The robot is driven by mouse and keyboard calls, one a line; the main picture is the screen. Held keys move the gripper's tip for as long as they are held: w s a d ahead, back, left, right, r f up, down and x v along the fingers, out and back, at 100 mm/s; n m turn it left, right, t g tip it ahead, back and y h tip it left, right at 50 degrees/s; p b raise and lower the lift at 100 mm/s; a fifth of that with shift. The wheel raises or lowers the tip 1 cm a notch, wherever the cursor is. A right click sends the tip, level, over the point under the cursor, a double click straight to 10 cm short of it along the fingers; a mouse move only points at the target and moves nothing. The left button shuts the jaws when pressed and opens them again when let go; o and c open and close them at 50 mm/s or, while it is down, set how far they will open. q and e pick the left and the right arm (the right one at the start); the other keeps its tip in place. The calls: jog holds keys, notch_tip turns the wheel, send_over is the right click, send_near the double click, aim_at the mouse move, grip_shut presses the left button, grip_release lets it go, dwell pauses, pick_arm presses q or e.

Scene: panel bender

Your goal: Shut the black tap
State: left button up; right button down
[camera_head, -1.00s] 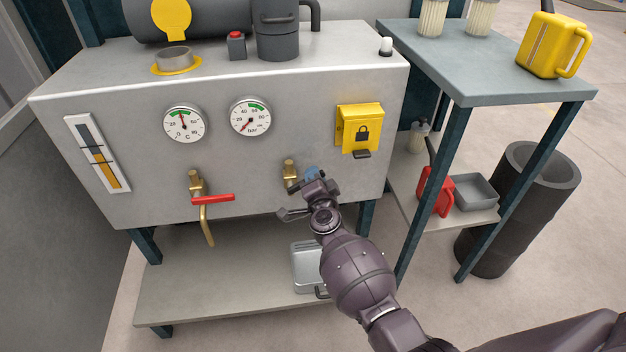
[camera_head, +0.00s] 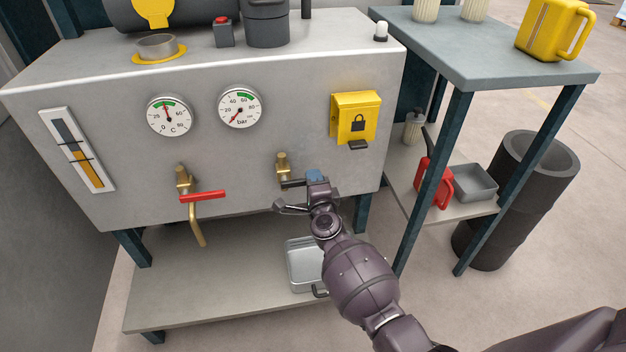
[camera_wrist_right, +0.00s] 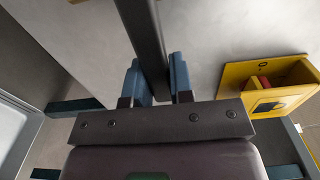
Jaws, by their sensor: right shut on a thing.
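The black tap has a brass body (camera_head: 283,167) on the front of the grey tank. Its black lever (camera_head: 294,183) points right from the body, roughly level. My right gripper (camera_head: 315,176) is at the lever's outer end, its blue fingers shut on it. In the right wrist view the lever (camera_wrist_right: 147,40) runs as a dark bar between the two blue fingers (camera_wrist_right: 157,80). The fingertips partly hide the lever's end in the head view. My left gripper is not in view.
A second brass tap with a red lever (camera_head: 203,196) is to the left. A yellow lock box (camera_head: 355,118) sticks out at the upper right. A metal tray (camera_head: 304,265) lies on the lower shelf (camera_head: 190,300). A side table (camera_head: 480,50) stands at the right.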

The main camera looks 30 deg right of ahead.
jog(key=shift+f, duration=0.15)
jog(key=c, duration=1)
grip_release()
jog(key=shift+c, duration=0.2)
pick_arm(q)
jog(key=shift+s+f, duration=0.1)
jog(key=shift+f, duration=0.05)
pick_arm(e)
jog(key=shift+o, duration=0.2)
jog(key=shift+s, duration=0.1)
